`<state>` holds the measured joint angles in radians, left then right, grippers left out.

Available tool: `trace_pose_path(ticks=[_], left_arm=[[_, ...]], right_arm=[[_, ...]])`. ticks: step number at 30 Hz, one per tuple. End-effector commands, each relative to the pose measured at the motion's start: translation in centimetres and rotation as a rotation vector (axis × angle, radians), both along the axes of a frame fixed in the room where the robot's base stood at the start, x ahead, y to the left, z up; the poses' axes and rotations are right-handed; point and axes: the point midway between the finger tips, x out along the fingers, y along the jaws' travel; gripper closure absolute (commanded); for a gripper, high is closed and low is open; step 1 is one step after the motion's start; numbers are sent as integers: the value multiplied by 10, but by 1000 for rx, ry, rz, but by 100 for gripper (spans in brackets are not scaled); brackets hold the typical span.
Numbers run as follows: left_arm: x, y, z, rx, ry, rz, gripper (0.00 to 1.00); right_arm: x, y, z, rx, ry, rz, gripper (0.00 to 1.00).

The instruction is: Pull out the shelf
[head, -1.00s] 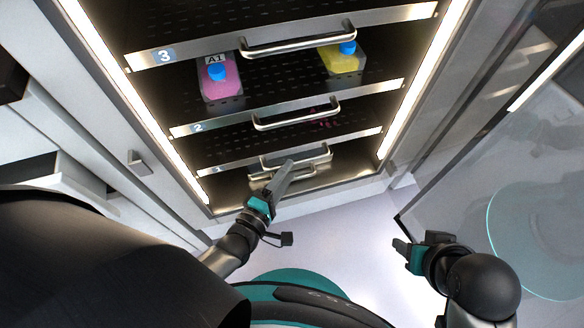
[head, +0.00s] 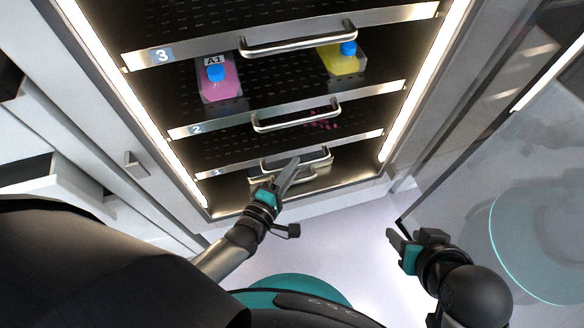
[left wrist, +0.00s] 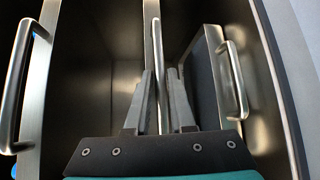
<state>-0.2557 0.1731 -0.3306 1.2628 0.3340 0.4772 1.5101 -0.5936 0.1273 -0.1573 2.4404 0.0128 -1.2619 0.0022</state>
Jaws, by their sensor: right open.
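The cabinet holds several shelves with metal fronts and bar handles. The shelf marked 3 (head: 215,53) is highest, the shelf marked 2 (head: 225,122) below it, and a lower shelf (head: 235,165) with a small label below that. My left gripper (head: 294,163) is at the handle (head: 322,158) of this lower shelf. In the left wrist view, its two fingers (left wrist: 160,90) stand apart on either side of a thin metal bar (left wrist: 156,45); I cannot tell whether they touch it. My right gripper (head: 396,242) is open and empty, away from the cabinet.
A pink bottle (head: 218,85) and a yellow bottle (head: 343,60) with blue caps stand on shelf 2. Another bar handle (left wrist: 235,80) is close right of my left fingers. A transparent door (head: 470,200) stands open at right, near my right arm.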

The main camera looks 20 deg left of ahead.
Motion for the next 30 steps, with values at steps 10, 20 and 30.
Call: trace_pose_path(ticks=[10,20,30], left_arm=[[0,0,0,0,0,0,100],[0,0,0,1,0,0,100],[0,0,0,1,0,0,100]], right_arm=[[0,0,0,-1,0,-1,50],[0,0,0,-1,0,0,50],[0,0,0,-1,0,0,50]])
